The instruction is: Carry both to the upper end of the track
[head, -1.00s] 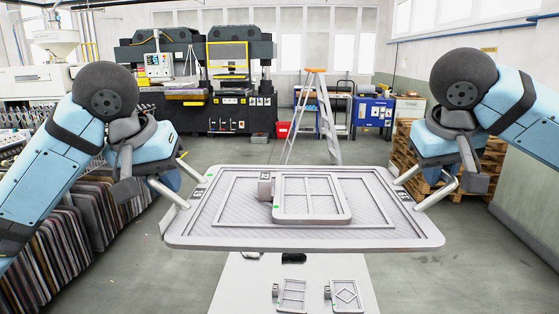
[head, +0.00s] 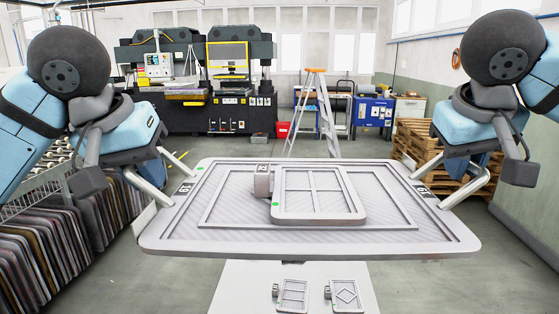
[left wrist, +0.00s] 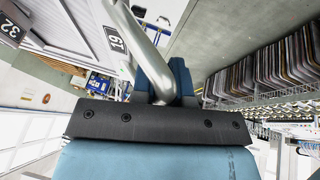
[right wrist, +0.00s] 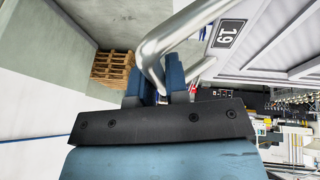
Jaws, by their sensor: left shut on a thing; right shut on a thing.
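A large grey tray (head: 172,226) with a raised rim and ribbed floor is held up in front of me, roughly level. On it lies a smaller grey frame (head: 317,191) with crossbars, and a small grey block (head: 263,182) touches or nearly touches the frame's left edge. My left gripper (head: 160,160) is shut on the tray's left bar handle (head: 150,185); the handle also shows in the left wrist view (left wrist: 142,35). My right gripper (head: 458,163) is shut on the right bar handle (head: 465,188), also seen in the right wrist view (right wrist: 178,35).
Below the tray is a pale panel (head: 236,290) with two small frame figures, one with crossbars and one with a diamond. A stepladder (head: 318,110) and blue cabinet (head: 373,112) stand behind. Racked panels (head: 50,245) line the left; pallets (head: 412,150) stand right. Grey floor is open between.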

